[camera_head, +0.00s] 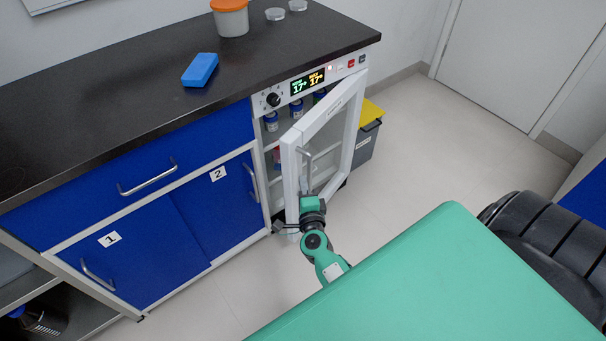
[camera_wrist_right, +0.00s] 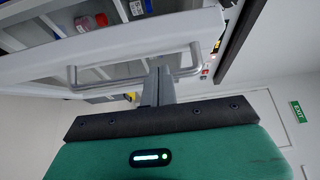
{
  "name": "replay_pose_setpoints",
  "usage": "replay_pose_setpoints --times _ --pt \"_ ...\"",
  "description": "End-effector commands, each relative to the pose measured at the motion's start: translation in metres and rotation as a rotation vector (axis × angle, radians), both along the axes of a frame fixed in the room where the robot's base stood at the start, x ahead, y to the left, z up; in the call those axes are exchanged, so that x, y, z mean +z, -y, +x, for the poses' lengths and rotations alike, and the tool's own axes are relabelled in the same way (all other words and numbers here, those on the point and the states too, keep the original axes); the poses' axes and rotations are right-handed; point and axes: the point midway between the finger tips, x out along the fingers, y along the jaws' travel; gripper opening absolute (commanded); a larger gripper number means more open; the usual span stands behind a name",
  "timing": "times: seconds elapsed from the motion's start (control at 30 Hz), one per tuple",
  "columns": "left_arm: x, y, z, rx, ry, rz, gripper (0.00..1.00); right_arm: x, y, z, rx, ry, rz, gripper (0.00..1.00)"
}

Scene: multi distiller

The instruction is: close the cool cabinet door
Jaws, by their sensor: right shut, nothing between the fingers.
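The cool cabinet (camera_head: 262,107) is built in under the dark worktop, with a lit display on its top panel. Its white-framed glass door (camera_head: 352,108) stands open, swung out to the right, with blue-capped bottles showing inside. The door's metal handle (camera_head: 306,170) is on the glass side; it also shows in the right wrist view (camera_wrist_right: 120,82). My right gripper (camera_head: 310,195) is at the lower part of the door, near the handle. In the right wrist view its fingers (camera_wrist_right: 159,80) are together and empty beside the handle; contact is unclear. My left gripper is not in view.
Blue drawer and cupboard fronts (camera_head: 120,225) run left of the cabinet. A grey bin with a yellow lid (camera_head: 368,112) stands behind the door. A blue box (camera_head: 200,69) and an orange-lidded tub (camera_head: 230,20) are on the worktop.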

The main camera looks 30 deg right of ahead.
Motion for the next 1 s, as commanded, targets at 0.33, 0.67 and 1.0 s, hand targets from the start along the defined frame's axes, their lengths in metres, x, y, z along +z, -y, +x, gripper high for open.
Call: replay_pose_setpoints --times 0.33,0.67,1.0 --pt "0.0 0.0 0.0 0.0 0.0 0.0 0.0 0.0 0.02 0.044 0.0 0.0 0.0 0.0" --pt "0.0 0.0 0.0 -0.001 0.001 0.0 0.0 0.0 0.022 0.05 -0.001 0.0 -0.001 0.0" --pt "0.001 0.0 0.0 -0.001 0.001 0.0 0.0 0.0 0.014 0.071 0.0 0.001 0.001 0.0"
